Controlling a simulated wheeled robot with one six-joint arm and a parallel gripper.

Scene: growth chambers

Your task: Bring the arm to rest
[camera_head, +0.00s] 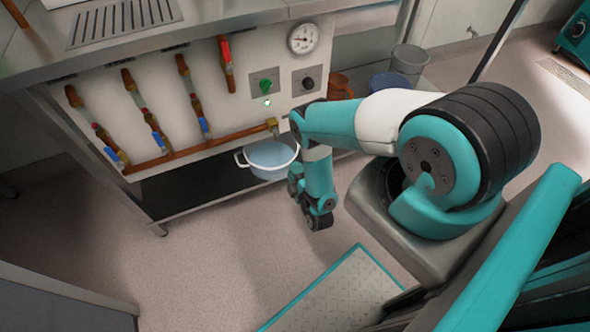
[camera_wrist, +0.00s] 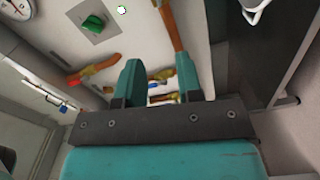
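My arm reaches out from the right in the head view and bends down at the elbow, its wrist hanging in front of the lower shelf. My gripper (camera_wrist: 159,66) shows in the wrist view as two teal fingers with a clear gap between them; it is open and nothing is between the fingers. It points toward the pipe panel (camera_head: 228,113). In the head view the wrist hides most of the gripper, and its fingers cannot be made out. A white basin (camera_head: 271,176) of bluish liquid sits behind the wrist, under the pipe outlet; whether they touch cannot be told.
The panel carries copper pipes with red and blue valve handles, a round gauge (camera_head: 304,38) and a green knob (camera_head: 265,86), also seen in the wrist view (camera_wrist: 92,23). A grey bucket (camera_head: 409,60) stands at the back. The floor (camera_head: 200,250) left of my arm is clear.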

